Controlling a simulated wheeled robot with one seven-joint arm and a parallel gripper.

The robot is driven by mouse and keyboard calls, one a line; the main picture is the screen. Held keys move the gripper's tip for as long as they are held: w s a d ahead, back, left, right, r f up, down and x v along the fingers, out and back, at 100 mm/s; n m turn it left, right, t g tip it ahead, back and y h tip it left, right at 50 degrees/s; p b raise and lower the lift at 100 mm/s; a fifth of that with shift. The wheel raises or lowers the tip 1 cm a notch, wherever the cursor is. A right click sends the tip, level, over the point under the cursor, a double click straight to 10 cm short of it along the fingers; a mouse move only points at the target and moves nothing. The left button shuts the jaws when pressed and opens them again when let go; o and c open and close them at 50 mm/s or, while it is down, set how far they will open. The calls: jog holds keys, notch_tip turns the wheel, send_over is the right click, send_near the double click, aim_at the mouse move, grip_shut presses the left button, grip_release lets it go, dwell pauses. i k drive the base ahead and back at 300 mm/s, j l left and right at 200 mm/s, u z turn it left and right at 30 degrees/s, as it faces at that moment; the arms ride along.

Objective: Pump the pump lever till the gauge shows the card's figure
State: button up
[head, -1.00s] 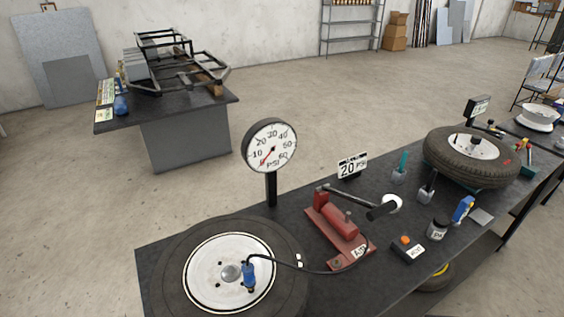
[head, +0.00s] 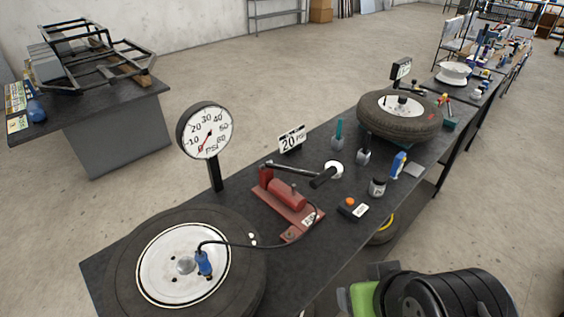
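The pump (head: 287,195) is red and stands on the dark bench. Its lever, a grey bar with a black grip (head: 323,178), lies low and points right. The round white gauge (head: 206,131) stands on a black post behind the wheel. Its red needle points to the lower left, below the 10 mark, near the scale's start. The card (head: 291,139) reads 20 PSI. A black hose runs from the pump to a blue fitting (head: 203,263) on the white-rimmed wheel (head: 160,255). My gripper is not in view.
Beyond the pump on the bench (head: 345,235) are a small dark box with an orange button (head: 352,208), a jar (head: 377,187), brush-like tools and another tyre (head: 400,117). A black rounded shape with green parts, unclear to me, is at bottom right.

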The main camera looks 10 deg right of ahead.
aim_at(318, 180)
jog(key=i+l+u, duration=0.1)
jog(key=l+u, duration=0.2)
jog(key=i+l+u, duration=0.1)
jog(key=l+u, duration=0.5)
jog(key=i, duration=0.05)
